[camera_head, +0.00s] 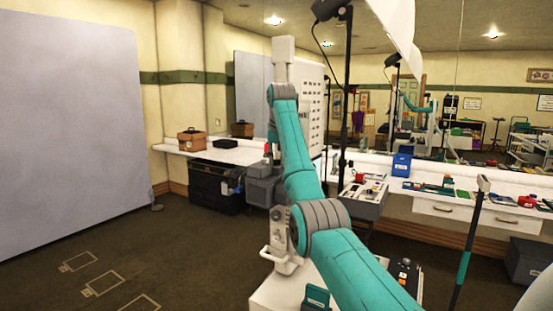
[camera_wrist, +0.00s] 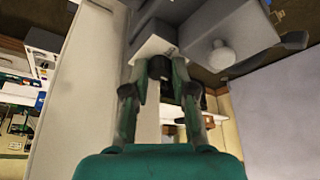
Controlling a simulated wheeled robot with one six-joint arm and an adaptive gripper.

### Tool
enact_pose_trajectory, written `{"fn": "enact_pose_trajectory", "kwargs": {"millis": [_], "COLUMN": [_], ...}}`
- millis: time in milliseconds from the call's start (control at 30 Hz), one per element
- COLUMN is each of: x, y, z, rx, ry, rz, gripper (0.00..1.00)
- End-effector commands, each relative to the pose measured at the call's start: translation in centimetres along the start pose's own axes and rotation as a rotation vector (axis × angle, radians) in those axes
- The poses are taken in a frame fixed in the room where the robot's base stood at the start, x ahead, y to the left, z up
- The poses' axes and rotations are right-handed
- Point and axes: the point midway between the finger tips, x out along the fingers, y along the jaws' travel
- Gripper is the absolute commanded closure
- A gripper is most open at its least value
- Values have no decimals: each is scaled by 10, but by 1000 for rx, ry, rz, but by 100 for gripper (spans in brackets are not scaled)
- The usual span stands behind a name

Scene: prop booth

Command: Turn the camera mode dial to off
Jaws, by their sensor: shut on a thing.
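In the wrist view my gripper (camera_wrist: 160,85) reaches upward in the picture, its two green and dark fingers on either side of a small dark round knob (camera_wrist: 159,67). I take this knob to be the mode dial; it sits at the edge of a pale tapered housing (camera_wrist: 155,46) on a grey body. The fingers are shut on the knob. Its markings and pointer are not readable, so its setting cannot be told. In the head view my teal arm stands in front of a grey device (camera_head: 263,187); the fingers and dial cannot be made out there.
A tall white panel (camera_head: 311,105) stands right behind my arm; a white slab (camera_wrist: 75,90) is close left of the fingers. A grey part with a white ball (camera_wrist: 222,54) is at upper right. A long counter (camera_head: 232,153) runs behind.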

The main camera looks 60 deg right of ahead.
Motion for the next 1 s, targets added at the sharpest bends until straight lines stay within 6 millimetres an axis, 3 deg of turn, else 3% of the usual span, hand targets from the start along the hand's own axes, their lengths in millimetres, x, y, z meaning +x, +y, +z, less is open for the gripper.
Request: {"fn": "enact_pose_trajectory", "kwargs": {"millis": [300,767,800,867,1000], "x": [0,0,0,0,0], "y": [0,1,1,1,0], "z": [0,0,0,0,0], "rx": [-98,-110,-110,-110,-110], "ry": [3,3,3,3,2], "rz": [-40,-44,-44,-44,-45], "gripper": [100,100,65,50,50]}}
